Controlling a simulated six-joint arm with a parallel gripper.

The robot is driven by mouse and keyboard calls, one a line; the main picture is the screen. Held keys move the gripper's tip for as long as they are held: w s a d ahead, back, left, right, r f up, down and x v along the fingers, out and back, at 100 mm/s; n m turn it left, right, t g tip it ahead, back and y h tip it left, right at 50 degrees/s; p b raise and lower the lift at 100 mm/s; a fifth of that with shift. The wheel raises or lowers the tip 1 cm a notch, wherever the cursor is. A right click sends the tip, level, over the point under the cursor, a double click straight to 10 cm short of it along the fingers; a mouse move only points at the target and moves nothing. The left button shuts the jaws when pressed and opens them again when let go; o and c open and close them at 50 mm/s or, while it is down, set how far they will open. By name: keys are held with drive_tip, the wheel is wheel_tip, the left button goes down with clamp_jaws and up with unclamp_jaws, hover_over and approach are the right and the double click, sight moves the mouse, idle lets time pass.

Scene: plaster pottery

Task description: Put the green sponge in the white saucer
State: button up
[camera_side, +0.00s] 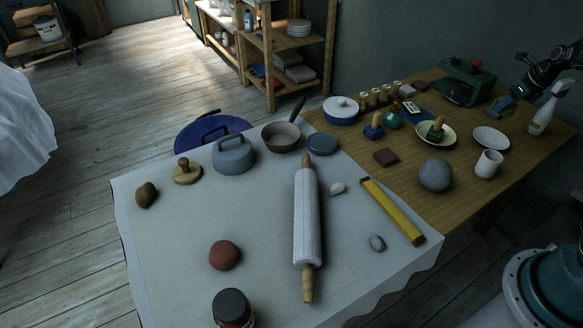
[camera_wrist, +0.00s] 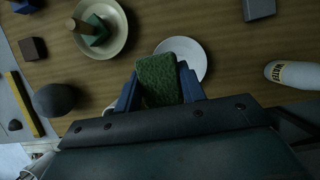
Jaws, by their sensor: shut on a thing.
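The green sponge (camera_wrist: 158,78) is between the two blue fingers of my gripper (camera_wrist: 158,88) in the wrist view. My gripper is shut on it. The white saucer (camera_wrist: 197,55) lies flat on the wooden table, partly hidden behind the sponge in that view. In the side view the saucer (camera_side: 491,137) looks empty. There my gripper (camera_side: 499,108) is above the table, just behind the saucer in the picture. The sponge is hard to make out in the side view.
A cream dish (camera_side: 450,132) with a green, wooden-handled tool stands left of the saucer. A white mug (camera_side: 488,164) and a grey ball (camera_side: 436,175) are in front. A white spray bottle (camera_side: 545,113) stands right, a green machine (camera_side: 465,82) behind. A yellow level (camera_side: 392,211) lies farther left.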

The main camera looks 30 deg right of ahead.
sight(511, 116)
wheel_tip(511, 116, down, 6)
drive_tip(key=shift+f, duration=0.1)
drive_tip(key=shift+f, duration=2.05)
drive_tip(key=shift+f, duration=0.45)
drive_tip(key=o, duration=0.9)
drive_tip(key=shift+o, duration=0.2)
drive_tip(key=shift+r, duration=0.15)
drive_tip(key=shift+r, duration=0.5)
drive_tip(key=shift+v, duration=3.6)
